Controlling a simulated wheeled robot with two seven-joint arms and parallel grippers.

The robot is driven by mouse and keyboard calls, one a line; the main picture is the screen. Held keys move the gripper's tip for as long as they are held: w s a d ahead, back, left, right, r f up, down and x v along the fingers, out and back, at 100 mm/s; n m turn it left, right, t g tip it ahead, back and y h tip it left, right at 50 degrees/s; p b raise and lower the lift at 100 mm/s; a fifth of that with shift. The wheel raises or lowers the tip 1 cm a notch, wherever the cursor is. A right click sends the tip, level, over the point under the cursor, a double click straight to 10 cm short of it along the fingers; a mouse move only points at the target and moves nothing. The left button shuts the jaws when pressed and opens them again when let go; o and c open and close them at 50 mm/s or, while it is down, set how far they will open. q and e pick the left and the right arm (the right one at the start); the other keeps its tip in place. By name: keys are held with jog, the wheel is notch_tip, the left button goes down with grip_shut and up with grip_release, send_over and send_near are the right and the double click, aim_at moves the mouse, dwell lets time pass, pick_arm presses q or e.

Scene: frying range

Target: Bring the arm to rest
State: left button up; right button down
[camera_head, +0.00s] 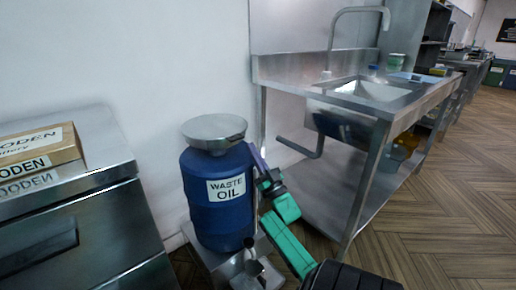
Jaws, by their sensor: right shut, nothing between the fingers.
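My right gripper (258,160) is shut and empty. It is at the upper right side of a blue drum (207,215) labelled WASTE OIL, with its slim fingers pointing up and slightly left. I cannot tell whether the fingers touch the drum. My right arm, green and black, reaches up to it from the bottom of the view, in front of the gap between the drum and the sink table. A round metal funnel-like top (214,128) sits on the drum. My left gripper is not in view.
The drum stands on a low metal base (205,258). A steel sink table (345,185) with a tap (333,35) is at the right. A steel cabinet (80,230) with a cardboard box (38,150) on it is at the left. Wood floor (445,215) is open at the right.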

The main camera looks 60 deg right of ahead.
jog(key=shift+v, duration=1.2)
